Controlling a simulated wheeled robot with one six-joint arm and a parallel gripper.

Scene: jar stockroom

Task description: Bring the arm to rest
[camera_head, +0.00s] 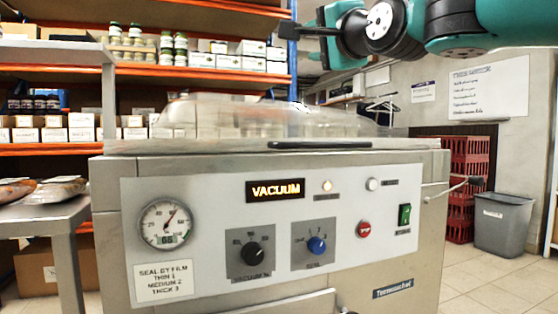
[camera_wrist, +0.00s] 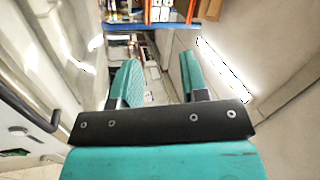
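My gripper (camera_wrist: 158,77) shows in the wrist view with its two green-padded fingers apart and nothing between them. In the head view my arm (camera_head: 455,22) reaches in from the upper right, with its end above the vacuum machine (camera_head: 430,230) and clear of it. The machine's clear lid (camera_head: 280,122) is down, with a dark handle bar along its front. A round gauge (camera_head: 166,225) is at the panel's left.
A metal table (camera_head: 40,213) with packed bags stands at the left. Shelves (camera_head: 200,73) with jars and boxes are behind. Red crates (camera_head: 466,185) and a grey bin (camera_head: 503,222) stand at the right, with open tiled floor (camera_head: 500,285) in front.

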